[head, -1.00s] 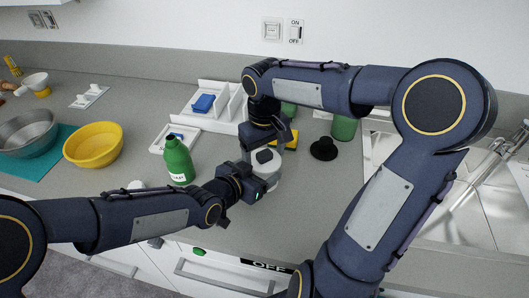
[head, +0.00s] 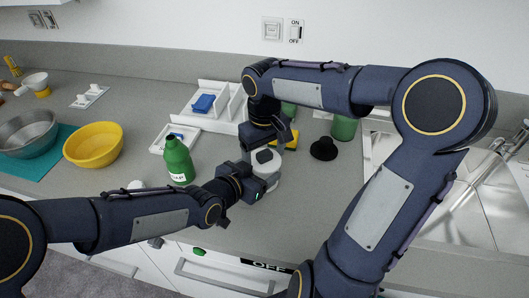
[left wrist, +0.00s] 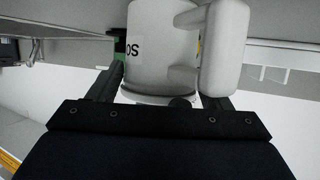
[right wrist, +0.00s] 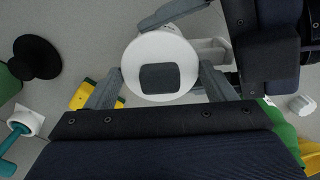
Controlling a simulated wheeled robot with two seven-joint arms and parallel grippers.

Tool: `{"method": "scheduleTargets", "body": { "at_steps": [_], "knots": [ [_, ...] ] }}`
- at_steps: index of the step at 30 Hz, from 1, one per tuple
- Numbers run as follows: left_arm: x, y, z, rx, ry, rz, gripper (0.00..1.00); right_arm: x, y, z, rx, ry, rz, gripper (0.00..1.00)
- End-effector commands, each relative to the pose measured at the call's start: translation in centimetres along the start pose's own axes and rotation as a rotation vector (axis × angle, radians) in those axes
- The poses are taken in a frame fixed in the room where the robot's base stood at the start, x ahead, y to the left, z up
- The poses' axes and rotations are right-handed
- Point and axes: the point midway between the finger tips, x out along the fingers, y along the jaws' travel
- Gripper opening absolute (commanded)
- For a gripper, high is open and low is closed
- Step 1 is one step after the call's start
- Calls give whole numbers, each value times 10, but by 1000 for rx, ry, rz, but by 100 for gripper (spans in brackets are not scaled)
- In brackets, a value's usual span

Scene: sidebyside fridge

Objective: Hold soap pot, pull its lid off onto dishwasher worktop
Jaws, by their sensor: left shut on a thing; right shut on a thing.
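The soap pot (head: 266,178) is a white pot standing at the front of the grey worktop (head: 320,205). The left wrist view shows its body (left wrist: 152,45), dark lettering and a thick side handle (left wrist: 226,50). My left gripper (head: 258,189) is shut on the pot from the left. The white round lid (right wrist: 160,52) has a dark square on top and also shows in the head view (head: 264,156). My right gripper (right wrist: 160,72) is above, shut on the lid with a finger at either side. I cannot tell whether the lid still touches the pot.
A green bottle (head: 178,160) stands left of the pot. A yellow sponge (head: 291,140) and a black round object (head: 324,149) lie behind it. A white divided organizer (head: 235,105), yellow bowl (head: 93,146) and sink (head: 450,200) are farther off. The worktop right of the pot is clear.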

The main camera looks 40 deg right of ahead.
Motion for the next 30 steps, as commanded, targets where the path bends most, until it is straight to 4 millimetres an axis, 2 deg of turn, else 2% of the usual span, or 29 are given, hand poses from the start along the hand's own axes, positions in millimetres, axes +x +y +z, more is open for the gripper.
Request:
{"method": "scheduleTargets", "body": {
  "at_steps": [2, 3, 9, 19, 30],
  "knots": [
    [0, 0, 0, 0, 0, 0, 36, 0, 0, 0, 1, 1, 1, 55],
    [0, 0, 0, 0, 0, 0, 75, 0, 0, 0, 1, 1, 1, 55],
    [0, 0, 0, 0, 0, 0, 98, 0, 0, 0, 0, 1, 1, 55],
    [-2, 0, 0, 0, 0, 0, 98, 0, 0, 0, 0, 1, 0, 55],
    [-18, 0, 0, 1, 1, 0, 98, 0, 0, 0, 0, 1, 0, 55]
  ]
}}
